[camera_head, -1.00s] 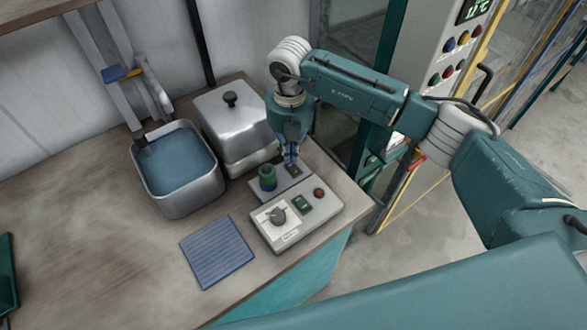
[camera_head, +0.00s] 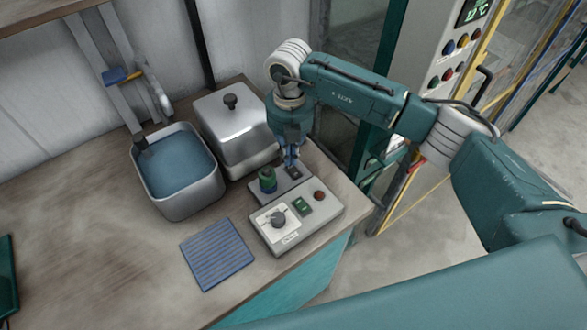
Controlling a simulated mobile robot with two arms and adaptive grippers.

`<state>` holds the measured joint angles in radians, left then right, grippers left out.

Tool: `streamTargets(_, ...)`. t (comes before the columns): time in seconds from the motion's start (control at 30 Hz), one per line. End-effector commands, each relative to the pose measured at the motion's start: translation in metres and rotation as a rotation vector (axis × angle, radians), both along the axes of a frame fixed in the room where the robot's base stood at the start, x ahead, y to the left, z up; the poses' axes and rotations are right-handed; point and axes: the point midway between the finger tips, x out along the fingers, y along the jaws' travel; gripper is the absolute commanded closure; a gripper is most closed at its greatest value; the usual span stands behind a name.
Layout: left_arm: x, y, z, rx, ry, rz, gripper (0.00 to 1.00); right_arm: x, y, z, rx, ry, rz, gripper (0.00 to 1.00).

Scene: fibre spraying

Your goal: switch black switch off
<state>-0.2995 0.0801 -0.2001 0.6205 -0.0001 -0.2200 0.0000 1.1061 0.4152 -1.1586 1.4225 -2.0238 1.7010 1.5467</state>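A small black switch (camera_head: 294,173) sits on a low grey plate behind the control box, on the right part of the workbench. My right gripper (camera_head: 290,160) points down just above and behind the switch. Its narrow fingertips look closed together with nothing between them. Whether they touch the switch is too small to tell, and the switch's position cannot be read. My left gripper is not in view.
A green cylindrical knob (camera_head: 267,180) stands left of the switch. The control box (camera_head: 290,236) has a dial, green display and red button. A lidded metal container (camera_head: 238,130), water basin (camera_head: 177,170) and blue ribbed pad (camera_head: 217,254) are nearby. The left bench is clear.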

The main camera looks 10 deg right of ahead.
Motion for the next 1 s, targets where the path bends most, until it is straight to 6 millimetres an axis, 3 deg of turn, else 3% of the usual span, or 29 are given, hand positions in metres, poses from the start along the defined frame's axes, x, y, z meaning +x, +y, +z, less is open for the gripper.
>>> streamTargets(1.0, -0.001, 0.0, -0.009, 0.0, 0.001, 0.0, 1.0, 0.0, 0.0, -0.011, 0.0, 0.0, 0.0, 1.0)
